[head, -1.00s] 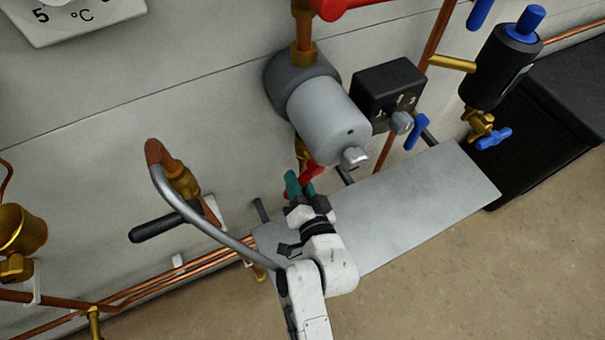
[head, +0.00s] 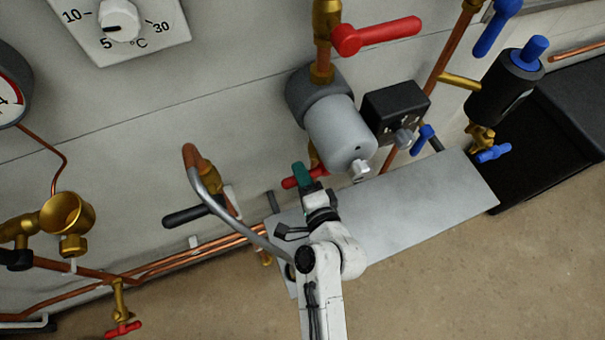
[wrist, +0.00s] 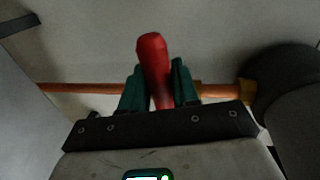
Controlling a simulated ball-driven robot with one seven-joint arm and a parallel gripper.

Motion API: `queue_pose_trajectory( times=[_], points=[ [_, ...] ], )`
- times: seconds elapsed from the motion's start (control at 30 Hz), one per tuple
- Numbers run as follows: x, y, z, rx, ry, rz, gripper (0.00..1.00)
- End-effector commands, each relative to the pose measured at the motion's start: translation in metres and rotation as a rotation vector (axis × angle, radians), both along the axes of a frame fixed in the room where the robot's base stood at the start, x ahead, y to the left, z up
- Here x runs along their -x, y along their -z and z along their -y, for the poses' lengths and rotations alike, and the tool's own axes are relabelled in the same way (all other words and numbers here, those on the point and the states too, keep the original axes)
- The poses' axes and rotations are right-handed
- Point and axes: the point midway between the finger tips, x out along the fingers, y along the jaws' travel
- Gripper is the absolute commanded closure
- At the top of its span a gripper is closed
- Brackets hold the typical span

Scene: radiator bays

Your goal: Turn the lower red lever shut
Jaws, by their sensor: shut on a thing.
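The lower red lever (head: 290,183) sits under the grey cylinder, on the vertical copper pipe with brass fittings. In the head view my gripper (head: 302,174) covers its middle, and red shows on both sides of the teal fingers. In the wrist view the lever (wrist: 152,55) stands between the two teal fingers of my gripper (wrist: 158,88), its rounded end beyond the tips. It lies across the copper pipe (wrist: 85,88) there. My gripper is shut on it. The valve body is mostly hidden.
The upper red lever (head: 375,36) sticks out to the right above the grey cylinder (head: 340,135). A black box (head: 395,108) is beside the cylinder. A bent grey tube (head: 225,215) and a black handle (head: 195,214) are close left of my arm. A grey plate (head: 400,205) lies below.

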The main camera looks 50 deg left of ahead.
Motion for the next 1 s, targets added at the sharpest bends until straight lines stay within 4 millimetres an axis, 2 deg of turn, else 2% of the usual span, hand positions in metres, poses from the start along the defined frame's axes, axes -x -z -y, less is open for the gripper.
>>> queue_pose_trajectory(
  times=[0.67, 0.7, 0.87, 1.0],
  points=[
    [-0.0006, -0.0033, 0.0007, -0.024, 0.002, -0.061, 1.00],
    [-0.0006, -0.0033, 0.0007, -0.025, 0.002, -0.061, 0.68],
    [-0.0006, -0.0035, 0.0005, -0.024, 0.001, -0.059, 0.53],
    [-0.0004, -0.0035, 0.0003, -0.024, 0.001, -0.058, 0.52]
  ],
)
